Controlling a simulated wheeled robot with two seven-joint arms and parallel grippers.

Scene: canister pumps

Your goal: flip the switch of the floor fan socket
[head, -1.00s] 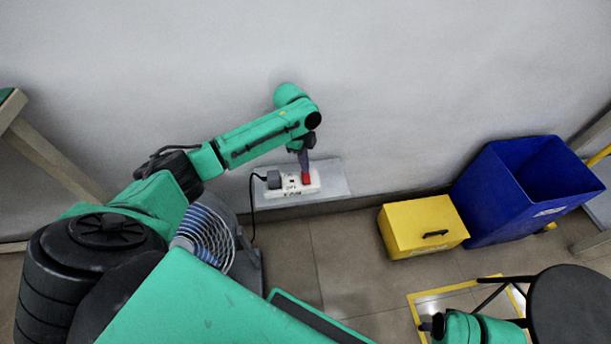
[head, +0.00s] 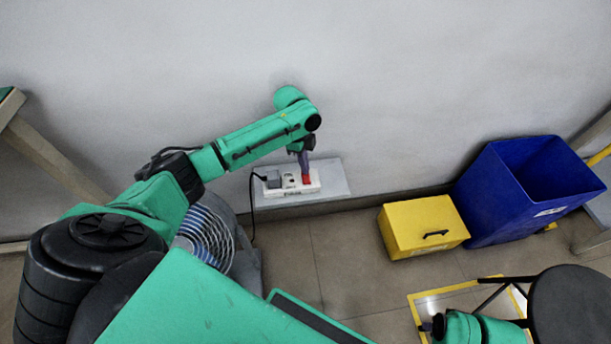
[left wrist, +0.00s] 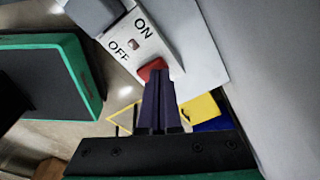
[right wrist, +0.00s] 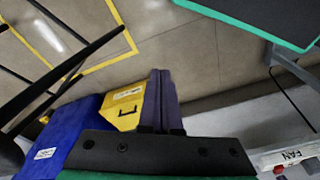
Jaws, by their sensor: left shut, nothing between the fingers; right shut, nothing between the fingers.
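The white socket strip (head: 283,191) lies on a light plate at the foot of the wall. It carries a red rocker switch (head: 306,179) at its right end. In the left wrist view the switch (left wrist: 152,68) sits beside the ON and OFF print; I cannot tell which side is pressed. My left gripper (head: 304,171) is shut and empty, its fingertips (left wrist: 157,73) at the switch, seemingly touching it and covering part of it. My right gripper (right wrist: 160,75) is shut and empty, away from the socket. The right wrist view shows a FAN label on the strip (right wrist: 285,157).
A grey plug (head: 273,179) with a black cable sits in the strip's left end. The floor fan (head: 205,237) stands behind my left arm. A yellow box (head: 420,224) and a blue bin (head: 490,195) stand to the right. A dark round stool (head: 575,305) is at lower right.

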